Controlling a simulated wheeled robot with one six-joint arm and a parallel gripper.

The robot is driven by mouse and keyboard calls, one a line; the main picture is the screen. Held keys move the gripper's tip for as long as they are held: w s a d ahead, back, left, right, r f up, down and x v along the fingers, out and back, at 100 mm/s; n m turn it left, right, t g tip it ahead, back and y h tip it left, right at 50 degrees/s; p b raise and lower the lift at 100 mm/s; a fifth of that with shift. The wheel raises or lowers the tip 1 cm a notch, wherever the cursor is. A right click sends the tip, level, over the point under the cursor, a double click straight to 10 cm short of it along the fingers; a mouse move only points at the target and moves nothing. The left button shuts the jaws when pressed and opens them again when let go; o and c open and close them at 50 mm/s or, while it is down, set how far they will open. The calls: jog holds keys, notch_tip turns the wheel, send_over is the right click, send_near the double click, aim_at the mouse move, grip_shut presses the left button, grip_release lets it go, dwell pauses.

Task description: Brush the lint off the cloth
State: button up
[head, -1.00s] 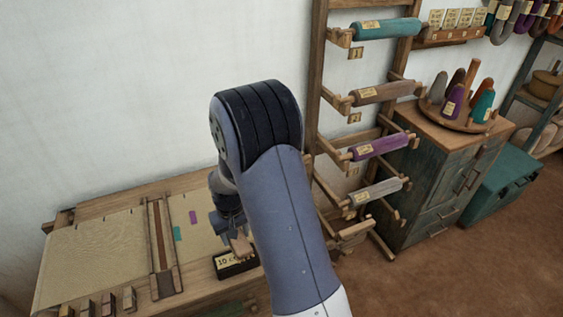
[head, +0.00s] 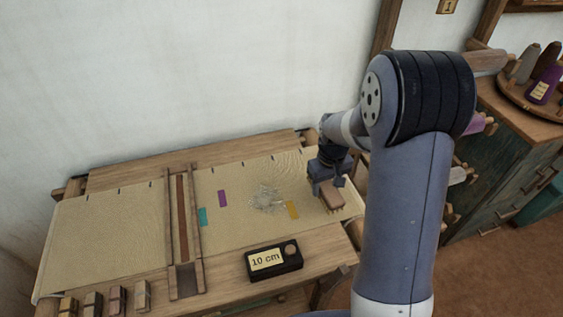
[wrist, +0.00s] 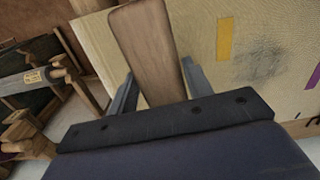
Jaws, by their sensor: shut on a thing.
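The cloth (head: 240,225) is a pale tan woven sheet spread on the loom. A grey, wispy patch of lint (head: 268,199) lies on it, just left of a yellow patch (head: 292,210). In the wrist view the lint (wrist: 258,60) is a dark smudge to the right. My gripper (head: 326,180) is shut on a wooden brush (head: 331,198), at the cloth's right end, right of the lint. The brush's wooden body (wrist: 146,45) shows between the fingers in the wrist view. I cannot tell whether its bristles touch the cloth.
A wooden beater (head: 183,240) crosses the cloth left of the lint. A dark box marked "10 cm" (head: 274,261) sits on the front beam. Teal (head: 203,217) and purple (head: 223,198) patches lie on the cloth. A spool rack and cabinet stand at right.

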jog(key=w+a+r+n+p, duration=0.25)
jog(key=a+n, duration=0.25)
jog(key=n, duration=0.6)
jog(key=n+p, duration=0.4)
jog(key=n, duration=1.1)
send_over(278, 190)
jog(key=shift+s+f+b, duration=0.1)
jog(key=shift+f+b, duration=1.5)
jog(key=shift+f, duration=0.95)
jog(key=shift+f+b, duration=0.85)
jog(key=shift+f, duration=0.15)
